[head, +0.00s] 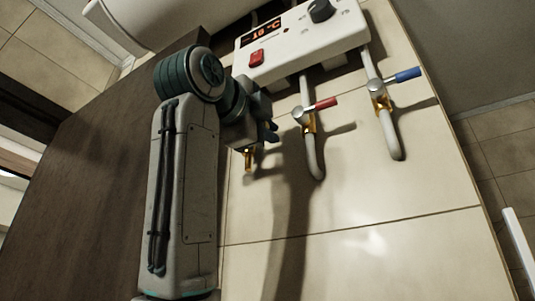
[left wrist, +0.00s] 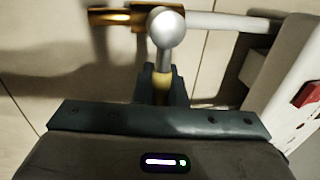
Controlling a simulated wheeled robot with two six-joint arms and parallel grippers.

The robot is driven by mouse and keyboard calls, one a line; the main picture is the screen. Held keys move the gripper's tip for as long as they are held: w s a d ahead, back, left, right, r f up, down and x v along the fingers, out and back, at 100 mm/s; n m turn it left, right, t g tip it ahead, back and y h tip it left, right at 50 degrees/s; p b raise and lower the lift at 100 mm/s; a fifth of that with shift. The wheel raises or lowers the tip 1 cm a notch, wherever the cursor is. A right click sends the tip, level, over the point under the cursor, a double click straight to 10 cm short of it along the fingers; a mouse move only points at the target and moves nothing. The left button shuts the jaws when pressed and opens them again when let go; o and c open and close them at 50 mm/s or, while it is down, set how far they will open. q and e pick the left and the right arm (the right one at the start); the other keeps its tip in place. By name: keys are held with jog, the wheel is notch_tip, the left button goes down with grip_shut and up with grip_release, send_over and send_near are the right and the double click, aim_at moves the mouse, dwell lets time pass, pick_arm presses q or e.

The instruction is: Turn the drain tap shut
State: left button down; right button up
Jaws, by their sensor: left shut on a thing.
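The drain tap shows in the left wrist view as a brass body (left wrist: 110,17) on a white pipe, with a round silver hub (left wrist: 166,30). Its short yellow handle (left wrist: 162,86) points from the hub towards my gripper. My left gripper (head: 268,131) is shut on this handle, with one dark finger on each side of it. In the head view only the tap's brass lower end (head: 249,160) shows below my gripper; the rest is hidden behind it. My right gripper is in neither view.
A white heater (head: 290,48) with a lit display, red switch and dark knob hangs above. Close to the right are a red-handled tap (head: 318,106) and a blue-handled tap (head: 400,77) on white pipes. The tiled wall below is bare.

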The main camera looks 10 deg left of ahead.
pick_arm(q)
jog(key=c, duration=1.5)
grip_release()
jog(key=shift+w, duration=0.1)
